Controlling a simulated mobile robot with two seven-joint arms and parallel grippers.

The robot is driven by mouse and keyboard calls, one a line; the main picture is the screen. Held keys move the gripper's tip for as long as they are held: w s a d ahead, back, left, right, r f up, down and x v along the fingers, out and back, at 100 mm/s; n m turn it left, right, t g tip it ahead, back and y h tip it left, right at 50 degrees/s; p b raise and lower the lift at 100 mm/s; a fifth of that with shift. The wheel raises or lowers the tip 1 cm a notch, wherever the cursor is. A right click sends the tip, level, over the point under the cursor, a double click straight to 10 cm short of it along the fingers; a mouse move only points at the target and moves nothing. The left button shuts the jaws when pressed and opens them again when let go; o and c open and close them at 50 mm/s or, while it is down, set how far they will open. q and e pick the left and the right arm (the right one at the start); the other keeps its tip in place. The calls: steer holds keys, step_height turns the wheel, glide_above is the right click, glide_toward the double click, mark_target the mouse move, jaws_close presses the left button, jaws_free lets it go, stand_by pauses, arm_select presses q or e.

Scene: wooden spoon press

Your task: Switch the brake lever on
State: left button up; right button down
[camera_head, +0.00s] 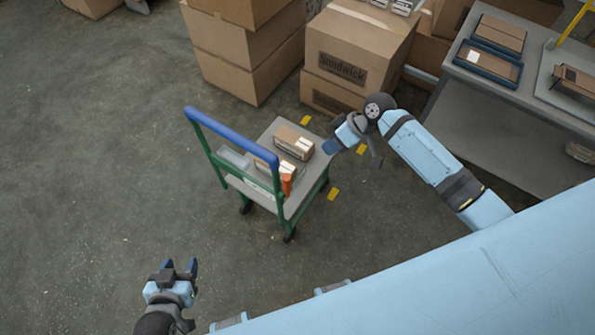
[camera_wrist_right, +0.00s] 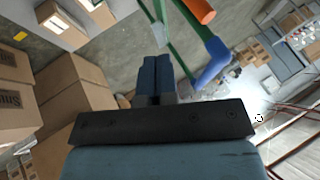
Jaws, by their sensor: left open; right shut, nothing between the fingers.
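A cart (camera_head: 300,192) with a green frame and a blue push handle (camera_head: 232,135) stands on the floor near the middle of the head view. An orange lever-like part (camera_head: 287,184), probably the brake lever, sits at the cart's near side, by the foot of the handle frame. Its orange end (camera_wrist_right: 198,10) shows at the top of the right wrist view. My right gripper (camera_head: 332,146) is shut and empty at the cart's far right edge, apart from the orange part. In its wrist view the closed fingers (camera_wrist_right: 155,72) point toward the cart. My left gripper (camera_head: 180,266) is open and empty, low at left.
A grey table (camera_head: 500,130) with trays is at right. Yellow floor marks (camera_head: 333,194) surround the cart. The floor at left is clear.

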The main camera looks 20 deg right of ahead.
mark_target(286, 186)
steer(key=shift+a+f, duration=0.1)
steer(key=a+f+p, duration=0.2)
steer(key=a+f, duration=0.5)
steer(key=a, duration=0.2)
steer(key=shift+s+a+f, duration=0.15)
steer(key=shift+s+f, duration=0.1)
steer(key=shift+f, duration=0.15)
